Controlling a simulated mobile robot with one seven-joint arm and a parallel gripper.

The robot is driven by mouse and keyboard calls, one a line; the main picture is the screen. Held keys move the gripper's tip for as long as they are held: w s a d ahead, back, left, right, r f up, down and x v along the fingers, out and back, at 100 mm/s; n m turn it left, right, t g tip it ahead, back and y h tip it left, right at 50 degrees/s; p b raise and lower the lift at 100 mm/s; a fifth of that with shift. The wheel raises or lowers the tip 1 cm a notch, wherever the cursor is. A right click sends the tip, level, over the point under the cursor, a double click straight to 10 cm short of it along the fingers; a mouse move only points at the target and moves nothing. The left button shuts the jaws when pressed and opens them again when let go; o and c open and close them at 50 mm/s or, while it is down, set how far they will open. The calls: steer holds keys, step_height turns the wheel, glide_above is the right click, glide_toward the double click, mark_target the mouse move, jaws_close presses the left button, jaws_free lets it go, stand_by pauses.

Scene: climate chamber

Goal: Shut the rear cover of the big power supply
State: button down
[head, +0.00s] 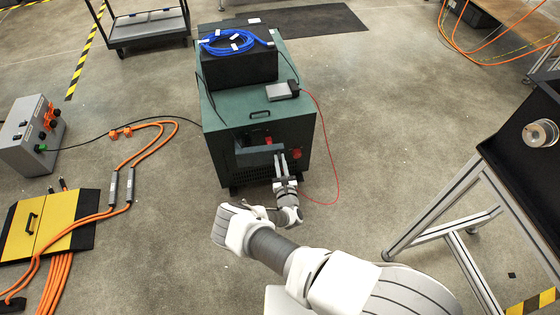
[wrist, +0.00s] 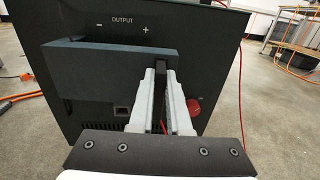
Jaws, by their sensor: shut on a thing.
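The big power supply (head: 220,118) is a dark green cabinet on the floor in the middle of the head view. Its rear panel (wrist: 190,38), marked OUTPUT with minus and plus, fills much of the wrist view. The rear cover (wrist: 95,62) is a dark slab standing out in front of that panel, and it also shows in the head view (head: 258,149). My gripper (wrist: 165,75) is shut on a dark part at the cover's right end; the fingers hide much of it. In the head view my gripper (head: 280,158) is at the cabinet's near side.
A red connector (wrist: 194,106) sits right of my fingers, and a red cable (head: 327,145) runs to the floor at the right. A black case (head: 238,68) with a blue cable lies on top. Orange cables (head: 150,150) lie left. A table (head: 510,150) stands right.

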stand_by(0.9)
steer(key=shift+w+d, duration=0.2)
steer(key=shift+w, duration=0.3)
steer(key=shift+w+d, duration=0.15)
steer(key=shift+w, duration=0.35)
steer(key=c, duration=0.9)
jaws_free()
steer(key=shift+s, duration=0.1)
